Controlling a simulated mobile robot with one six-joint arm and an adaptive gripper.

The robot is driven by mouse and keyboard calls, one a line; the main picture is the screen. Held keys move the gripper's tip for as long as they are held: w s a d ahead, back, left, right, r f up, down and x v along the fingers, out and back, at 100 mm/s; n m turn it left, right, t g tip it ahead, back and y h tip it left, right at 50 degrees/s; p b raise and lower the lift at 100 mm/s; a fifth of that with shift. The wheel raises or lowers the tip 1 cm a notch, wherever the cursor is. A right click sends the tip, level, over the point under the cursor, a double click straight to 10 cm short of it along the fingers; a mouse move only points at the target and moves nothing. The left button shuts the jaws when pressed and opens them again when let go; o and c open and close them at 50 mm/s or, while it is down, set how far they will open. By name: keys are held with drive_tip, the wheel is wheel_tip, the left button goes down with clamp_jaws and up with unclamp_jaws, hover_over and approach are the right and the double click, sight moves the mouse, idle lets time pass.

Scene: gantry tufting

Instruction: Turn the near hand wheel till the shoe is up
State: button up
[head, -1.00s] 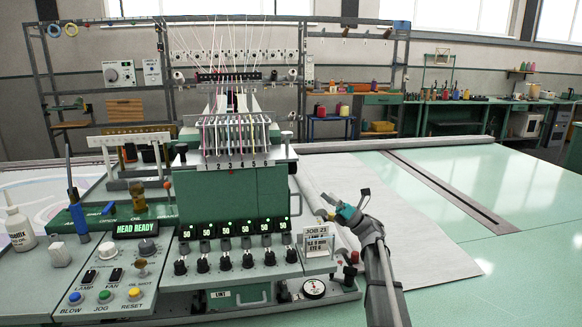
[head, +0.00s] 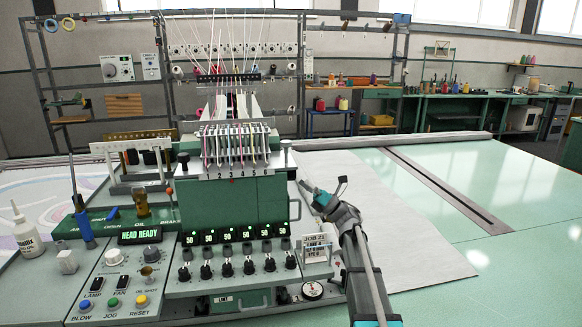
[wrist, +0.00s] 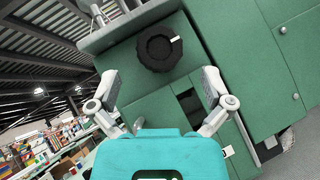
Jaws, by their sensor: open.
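A black, scalloped round knob (wrist: 158,48) with a white mark on its right rim shows in the wrist view on the green side of the machine head. It looks like the near hand wheel, though I cannot be sure. My gripper (wrist: 160,88) is open and empty, its two fingers spread below the knob and apart from it. In the head view my gripper (head: 322,187) is beside the right side of the green machine head (head: 232,205), and the knob is hidden there. I cannot make out the shoe in either view.
The control panel (head: 110,282) with a lit "HEAD READY" display (head: 140,235) stands at the left. A job card (head: 317,243) and a round gauge (head: 312,290) sit close below my arm. Pale cloth (head: 410,225) lies to the right, with free table beyond.

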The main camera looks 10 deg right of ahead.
sight(293, 172)
drive_tip(key=shift+p+x, duration=1.3)
drive_tip(key=shift+x, duration=1.15)
drive_tip(key=c, duration=1.1)
